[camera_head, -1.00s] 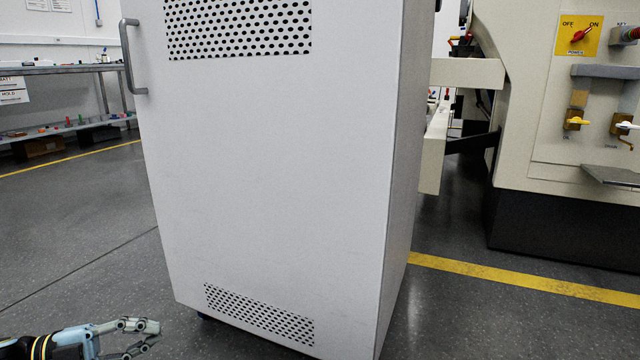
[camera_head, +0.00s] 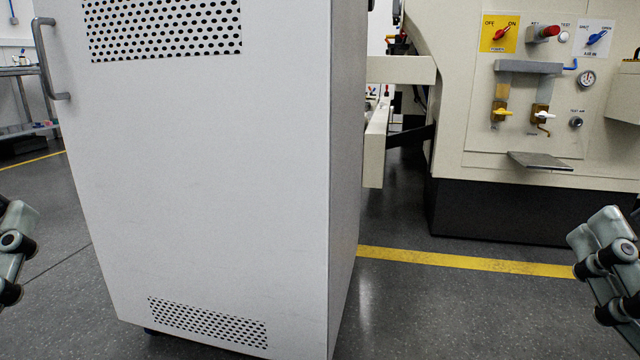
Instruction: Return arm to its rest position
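My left gripper (camera_head: 12,250) shows only in part at the left edge, left of the white cabinet and apart from it. Its fingers are cut off by the frame, so I cannot tell whether it is open or shut. My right gripper (camera_head: 598,245) is at the right edge, in front of the grey floor and the machine's dark base. Its fingers are seen at an angle and partly cut off, so their opening is unclear. I see nothing held in the visible part of either one.
A tall white cabinet (camera_head: 205,190) with perforated vents and a side handle (camera_head: 43,60) fills the left and centre. A beige machine (camera_head: 465,130) with a control panel stands at the right. A yellow floor line (camera_head: 460,260) crosses bare floor between them.

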